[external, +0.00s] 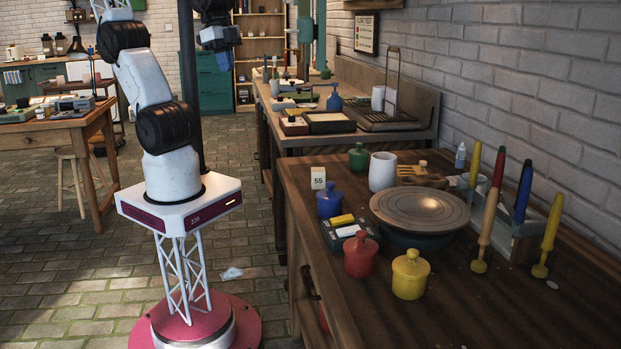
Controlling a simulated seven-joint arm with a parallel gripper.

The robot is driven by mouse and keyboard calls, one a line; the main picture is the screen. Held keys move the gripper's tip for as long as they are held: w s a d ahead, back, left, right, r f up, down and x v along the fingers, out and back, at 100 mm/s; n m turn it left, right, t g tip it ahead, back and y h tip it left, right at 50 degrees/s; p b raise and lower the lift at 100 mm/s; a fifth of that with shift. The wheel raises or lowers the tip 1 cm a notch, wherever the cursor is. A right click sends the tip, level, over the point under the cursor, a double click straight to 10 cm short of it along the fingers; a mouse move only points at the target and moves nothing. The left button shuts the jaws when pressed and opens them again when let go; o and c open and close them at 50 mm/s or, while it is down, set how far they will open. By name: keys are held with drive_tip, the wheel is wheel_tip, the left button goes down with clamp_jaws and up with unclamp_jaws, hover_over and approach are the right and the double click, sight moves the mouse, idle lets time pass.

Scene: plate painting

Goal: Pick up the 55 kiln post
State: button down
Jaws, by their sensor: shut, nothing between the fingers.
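The 55 kiln post (318,178) is a small, pale, upright block with a dark "55" on its face. It stands near the left edge of the dark wooden workbench, behind a blue lidded jar (329,200). Its base is partly hidden by that jar. My gripper (225,61) hangs at the top of the picture, left of the bench and well apart from the post. It is small and dark in this view, shut and empty.
A round turntable (419,208) sits right of the post, with a white cup (382,171) and green jar (358,157) behind. Red (361,256) and yellow (410,275) jars stand in front. Upright coloured tools (523,192) stand right. The bench's front right is mostly clear.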

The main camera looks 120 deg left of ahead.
drive_tip(key=c, duration=1.8)
unclamp_jaws()
drive_tip(key=o, duration=1.3)
